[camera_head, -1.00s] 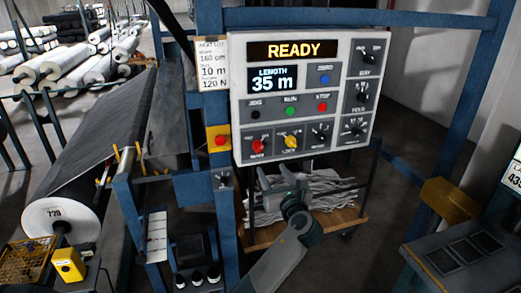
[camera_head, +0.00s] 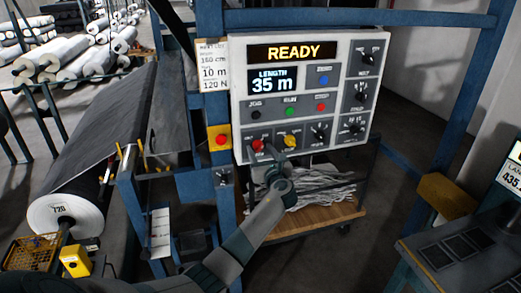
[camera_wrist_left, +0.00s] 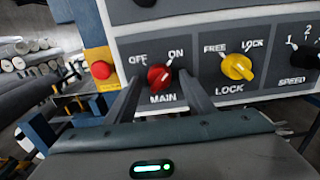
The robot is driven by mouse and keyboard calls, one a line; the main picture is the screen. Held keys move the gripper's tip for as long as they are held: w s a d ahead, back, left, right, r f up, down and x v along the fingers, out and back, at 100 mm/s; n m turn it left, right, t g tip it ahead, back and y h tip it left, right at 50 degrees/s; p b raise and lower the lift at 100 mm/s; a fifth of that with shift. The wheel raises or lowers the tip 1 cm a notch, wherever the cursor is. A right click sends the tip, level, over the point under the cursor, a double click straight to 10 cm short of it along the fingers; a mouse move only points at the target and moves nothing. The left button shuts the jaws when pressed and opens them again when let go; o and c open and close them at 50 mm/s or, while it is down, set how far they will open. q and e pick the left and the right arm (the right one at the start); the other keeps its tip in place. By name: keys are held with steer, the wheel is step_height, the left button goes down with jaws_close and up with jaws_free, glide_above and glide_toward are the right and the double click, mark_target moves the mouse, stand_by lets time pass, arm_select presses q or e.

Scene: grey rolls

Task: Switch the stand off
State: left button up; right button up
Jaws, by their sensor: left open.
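The control panel (camera_head: 335,60) shows READY and LENGTH 35 m. Its red MAIN knob (camera_wrist_left: 158,78) sits at the lower left, between the labels OFF and ON, and its pointer leans toward ON. The same knob shows in the head view (camera_head: 257,146). My left gripper (camera_wrist_left: 160,84) is open, with one finger on each side of the red knob. I cannot tell whether the fingers touch it. In the head view my left gripper (camera_head: 266,156) partly covers the panel's lower edge. My right gripper is not in view.
A yellow LOCK knob (camera_wrist_left: 238,67) is right of the MAIN knob, with the SPEED knob (camera_wrist_left: 306,62) beyond. A red button on a yellow box (camera_head: 220,140) is on the blue post to the left. A cart (camera_head: 310,222) with scraps stands below the panel.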

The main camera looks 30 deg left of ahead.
arm_select(q)
steer(key=c, duration=1.1)
steer(key=n+b, duration=0.3)
steer(key=n, duration=0.1)
steer(key=shift+w+f, duration=0.1)
steer(key=shift+f, duration=0.05)
steer(key=n+b, duration=0.4)
steer(key=shift+n, duration=0.3)
steer(key=shift+r+n+b, duration=0.15)
steer(key=shift+n+b, duration=1.85)
steer(key=shift+n, duration=0.4)
steer(key=shift+r+n+b, duration=0.1)
steer(key=shift+n+b, duration=1.9)
steer(key=shift+n, duration=0.4)
